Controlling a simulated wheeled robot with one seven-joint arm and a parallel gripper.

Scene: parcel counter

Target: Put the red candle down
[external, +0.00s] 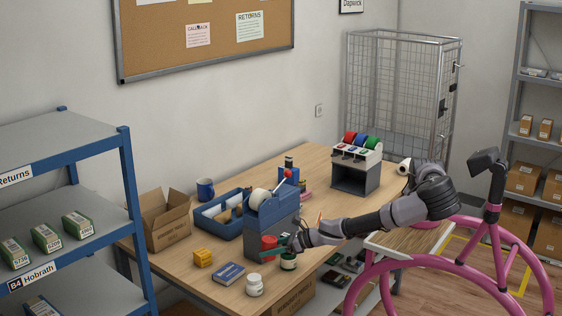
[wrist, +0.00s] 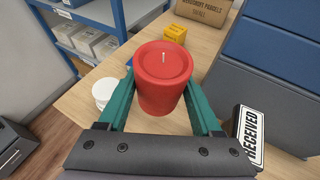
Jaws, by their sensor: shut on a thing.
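The red candle (external: 269,242) is a short, upright, tapered cylinder with a pale wick on top. In the wrist view the candle (wrist: 162,75) sits between the two green fingers of my gripper (wrist: 160,88), which are shut on its sides. In the external view my gripper (external: 273,249) reaches in low from the right, at the front of the blue-grey drawer unit (external: 283,219). The candle appears to be held over the wooden counter (external: 227,291); its underside is hidden, so I cannot tell the gap below it.
A yellow block (external: 203,258), a blue book (external: 229,273) and a white jar (external: 254,286) stand near the candle. A black stamp-like block marked RECEIVED (wrist: 252,137) is right of my gripper. A cardboard box (external: 166,224) and blue tray (external: 216,221) stand behind.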

